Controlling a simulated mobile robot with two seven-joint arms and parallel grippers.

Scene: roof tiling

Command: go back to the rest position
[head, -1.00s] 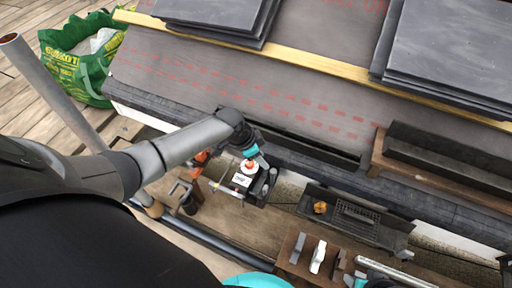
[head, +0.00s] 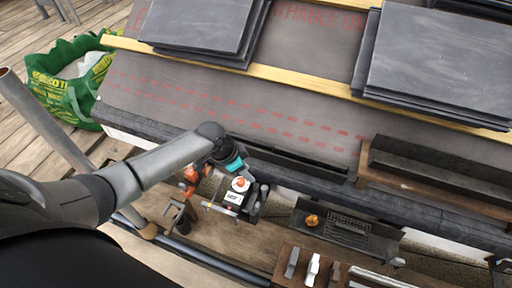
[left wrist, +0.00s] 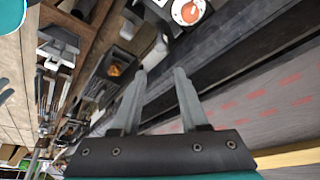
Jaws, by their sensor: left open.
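My left gripper (left wrist: 159,78) is open and empty in the left wrist view, its two grey fingers apart with nothing between them. In the head view my left arm comes in from the left, and its teal-banded wrist (head: 233,164) is over the near eave of the roof. The fingers are hard to make out there. A white container with an orange top (head: 239,186) stands just below the wrist in the picture; it also shows at the top of the left wrist view (left wrist: 187,11). My right gripper is not in view.
Stacks of dark slates lie on the roof at upper left (head: 200,22) and right (head: 440,60), along a yellow batten (head: 290,80). A dark tray (head: 350,232) holds an orange item. A dark trough (head: 440,170) lies at right. A green bag (head: 65,88) stands left.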

